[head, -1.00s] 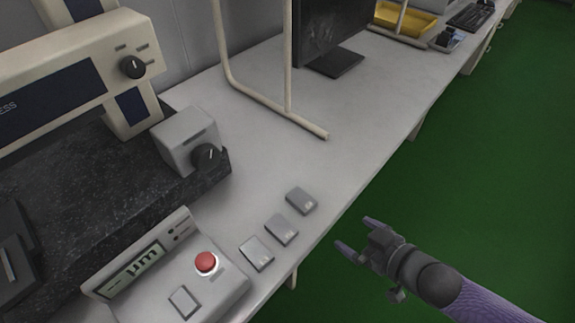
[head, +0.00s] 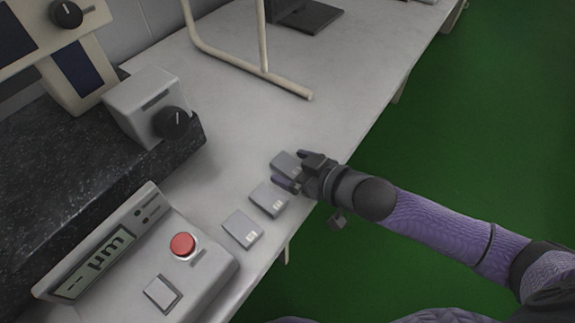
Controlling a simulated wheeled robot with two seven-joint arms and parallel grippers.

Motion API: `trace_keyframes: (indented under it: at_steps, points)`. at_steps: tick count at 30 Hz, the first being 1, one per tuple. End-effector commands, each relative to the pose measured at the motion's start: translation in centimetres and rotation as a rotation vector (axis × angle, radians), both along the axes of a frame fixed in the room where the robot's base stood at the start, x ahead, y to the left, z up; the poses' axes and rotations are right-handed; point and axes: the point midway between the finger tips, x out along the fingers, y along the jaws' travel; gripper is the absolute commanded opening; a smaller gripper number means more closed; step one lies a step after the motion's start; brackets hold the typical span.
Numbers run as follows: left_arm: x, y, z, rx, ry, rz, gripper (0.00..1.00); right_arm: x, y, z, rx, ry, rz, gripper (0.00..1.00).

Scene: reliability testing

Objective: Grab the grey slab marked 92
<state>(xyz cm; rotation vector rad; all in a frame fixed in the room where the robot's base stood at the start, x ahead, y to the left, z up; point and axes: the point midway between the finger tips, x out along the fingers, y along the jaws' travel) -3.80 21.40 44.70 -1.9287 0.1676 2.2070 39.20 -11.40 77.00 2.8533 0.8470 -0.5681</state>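Three small grey slabs lie in a row on the light grey bench top: a near one (head: 242,229), a middle one (head: 267,200) and a far one (head: 285,162). Each of the near and middle slabs bears a small pale mark, too small to read. The far slab's mark is hidden by my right gripper. My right gripper (head: 291,169) is open at the far slab, one finger towards its far side and the other between it and the middle slab. Whether the fingers touch the slab I cannot tell. My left gripper is not in view.
A measuring box with a display and red button (head: 184,246) stands left of the near slab. A dark stone block (head: 90,190) carries a grey box with a knob (head: 150,105). A beige tube frame (head: 240,62) stands behind.

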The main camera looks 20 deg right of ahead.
Motion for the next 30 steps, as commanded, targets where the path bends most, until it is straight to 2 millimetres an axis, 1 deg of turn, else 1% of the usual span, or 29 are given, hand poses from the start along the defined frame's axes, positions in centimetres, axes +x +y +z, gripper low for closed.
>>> trace_keyframes:
  at_steps: [1, 2, 3, 5, 6, 11, 12, 13, 20, 23, 24, 27, 30]
  points:
    - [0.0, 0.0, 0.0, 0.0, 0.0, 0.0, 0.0, 0.0, 0.0, 0.0, 0.0, 0.0, 0.0, 0.83]
    - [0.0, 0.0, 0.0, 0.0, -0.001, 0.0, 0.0, 0.0, 0.0, 0.0, 0.0, 0.0, 0.0, 0.77]
    - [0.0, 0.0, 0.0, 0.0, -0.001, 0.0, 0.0, 0.0, 0.0, 0.0, 0.0, 0.0, 0.0, 0.68]
    - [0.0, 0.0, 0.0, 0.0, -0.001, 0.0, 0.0, 0.0, 0.0, 0.0, 0.0, 0.0, 0.0, 0.56]
    - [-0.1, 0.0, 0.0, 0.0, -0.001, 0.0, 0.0, 0.0, 0.0, 0.0, 0.0, 0.0, 0.0, 0.47]
    - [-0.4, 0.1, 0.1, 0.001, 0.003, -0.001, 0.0, 0.0, 0.0, 0.0, 0.0, 0.0, 0.0, 0.13]
    - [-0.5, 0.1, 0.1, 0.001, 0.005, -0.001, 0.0, 0.0, 0.0, 0.0, 0.0, 0.0, 0.0, 0.05]
    - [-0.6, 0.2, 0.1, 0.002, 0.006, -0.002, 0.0, 0.0, 0.0, 0.0, 0.0, 0.0, 0.0, 0.0]
    - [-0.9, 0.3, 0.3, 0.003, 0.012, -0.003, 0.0, 0.0, 0.0, 0.3, 0.001, -0.001, 0.0, 0.0]
    - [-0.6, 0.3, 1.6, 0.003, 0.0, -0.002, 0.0, 0.0, 0.0, 2.4, 0.0, -0.006, 0.0, 0.0]
    - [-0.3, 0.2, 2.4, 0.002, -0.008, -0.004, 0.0, 0.0, 0.0, 3.6, 0.001, -0.007, 0.0, 0.0]
    - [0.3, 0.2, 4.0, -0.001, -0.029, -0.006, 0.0, 0.0, 0.0, 6.6, 0.0, -0.008, 0.001, 0.0]
    - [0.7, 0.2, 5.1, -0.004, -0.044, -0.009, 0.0, 0.0, 0.0, 8.8, 0.0, -0.006, 0.0, 0.0]
